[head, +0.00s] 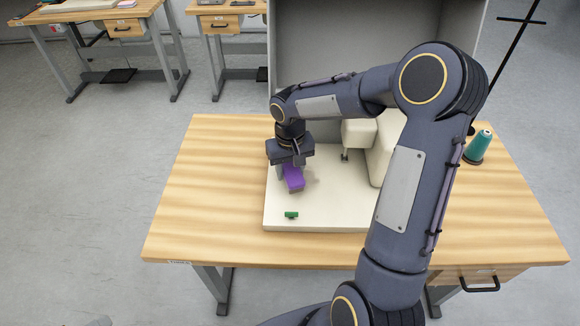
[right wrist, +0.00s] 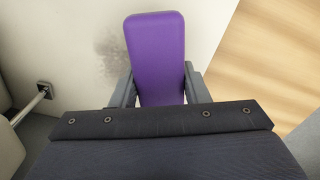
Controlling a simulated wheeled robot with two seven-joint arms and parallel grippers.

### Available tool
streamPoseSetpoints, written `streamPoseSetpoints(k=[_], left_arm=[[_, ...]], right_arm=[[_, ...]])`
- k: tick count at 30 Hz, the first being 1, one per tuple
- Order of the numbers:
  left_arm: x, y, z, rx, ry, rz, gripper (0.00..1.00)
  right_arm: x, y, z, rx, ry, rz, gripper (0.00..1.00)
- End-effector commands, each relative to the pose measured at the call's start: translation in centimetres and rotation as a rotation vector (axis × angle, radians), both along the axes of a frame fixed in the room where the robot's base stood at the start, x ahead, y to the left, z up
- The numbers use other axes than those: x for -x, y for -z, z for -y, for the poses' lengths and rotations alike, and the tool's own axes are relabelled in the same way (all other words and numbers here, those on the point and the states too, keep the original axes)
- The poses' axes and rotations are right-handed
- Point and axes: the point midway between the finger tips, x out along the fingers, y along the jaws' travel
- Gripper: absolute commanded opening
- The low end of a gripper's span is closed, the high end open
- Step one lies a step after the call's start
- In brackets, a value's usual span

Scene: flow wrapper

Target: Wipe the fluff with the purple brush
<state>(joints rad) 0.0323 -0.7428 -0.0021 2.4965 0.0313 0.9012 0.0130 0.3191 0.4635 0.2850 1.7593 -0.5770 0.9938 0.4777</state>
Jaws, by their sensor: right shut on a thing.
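The purple brush (head: 294,181) is held in my right gripper (head: 290,170), over the cream base plate (head: 325,217). In the right wrist view the purple brush (right wrist: 157,45) sits between the two grey fingers, which close on its sides. Its underside is hidden, so I cannot tell whether it touches the plate. The fluff (right wrist: 110,58) shows in the right wrist view as a grey speckled patch on the pale surface, just left of the brush. I cannot make the fluff out clearly in the head view. My left gripper is not in view.
The plate lies on a wooden table (head: 210,190). A small green piece (head: 291,214) is near the plate's front edge. A cream machine body (head: 383,150) stands right of the brush. A teal spool (head: 480,145) is farther right. The table's left side is clear.

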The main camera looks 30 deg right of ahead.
Motion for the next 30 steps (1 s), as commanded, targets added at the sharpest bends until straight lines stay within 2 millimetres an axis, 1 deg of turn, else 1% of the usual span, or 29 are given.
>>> streamPoseSetpoints(k=[17, 30], left_arm=[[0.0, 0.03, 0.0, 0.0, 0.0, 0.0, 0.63], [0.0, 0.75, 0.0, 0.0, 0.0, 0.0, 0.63]], right_arm=[[0.0, 0.04, -0.01, 0.0, -0.001, 0.0, 0.18], [0.0, 0.91, -0.03, 0.0, -0.001, 0.0, 0.18]])
